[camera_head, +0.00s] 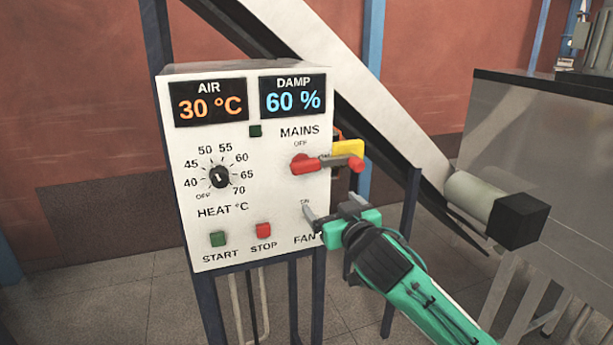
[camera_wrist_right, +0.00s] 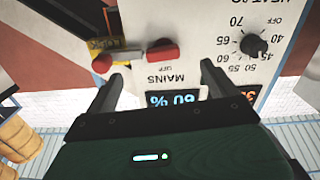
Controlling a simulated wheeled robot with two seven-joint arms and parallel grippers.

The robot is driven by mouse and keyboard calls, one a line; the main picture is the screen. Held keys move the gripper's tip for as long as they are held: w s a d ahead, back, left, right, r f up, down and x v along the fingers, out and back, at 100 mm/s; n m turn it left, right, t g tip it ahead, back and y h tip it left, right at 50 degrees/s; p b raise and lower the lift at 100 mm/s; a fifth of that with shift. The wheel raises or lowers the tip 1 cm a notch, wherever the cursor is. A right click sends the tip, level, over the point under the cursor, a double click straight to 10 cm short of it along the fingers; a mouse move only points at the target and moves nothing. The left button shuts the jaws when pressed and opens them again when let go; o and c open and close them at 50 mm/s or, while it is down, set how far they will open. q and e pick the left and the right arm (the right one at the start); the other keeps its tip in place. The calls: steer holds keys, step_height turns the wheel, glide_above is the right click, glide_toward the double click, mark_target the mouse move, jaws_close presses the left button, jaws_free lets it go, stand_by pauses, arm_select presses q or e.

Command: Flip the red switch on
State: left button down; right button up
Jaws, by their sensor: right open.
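The red switch (camera_head: 305,163) sits under the MAINS label on the white control panel (camera_head: 235,225), with a small OFF mark just above it. A grey bar runs from it to the right, to a second red piece beside a yellow part (camera_head: 348,148). In the wrist view the panel is upside down, and the red switch (camera_wrist_right: 162,50) shows beyond the gap between the fingers. My right gripper (camera_head: 331,207) is open and empty, below the switch near the FAN label, apart from the switch. It also shows in the wrist view (camera_wrist_right: 160,80). My left gripper is out of view.
The panel carries a black HEAT dial (camera_head: 219,177), a green START button (camera_head: 218,239) and a red STOP button (camera_head: 263,230). A sloping white chute (camera_head: 350,95) passes behind it. A grey metal cabinet (camera_head: 550,150) stands at the right.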

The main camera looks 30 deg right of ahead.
steer(key=r, duration=0.1)
steer(key=p, duration=0.5)
glide_toward(308, 172)
steer(key=x, duration=0.7)
steer(key=shift+f, duration=0.1)
steer(key=shift+w+d+f, duration=0.15)
steer(key=shift+w, duration=0.5)
steer(key=c, duration=1)
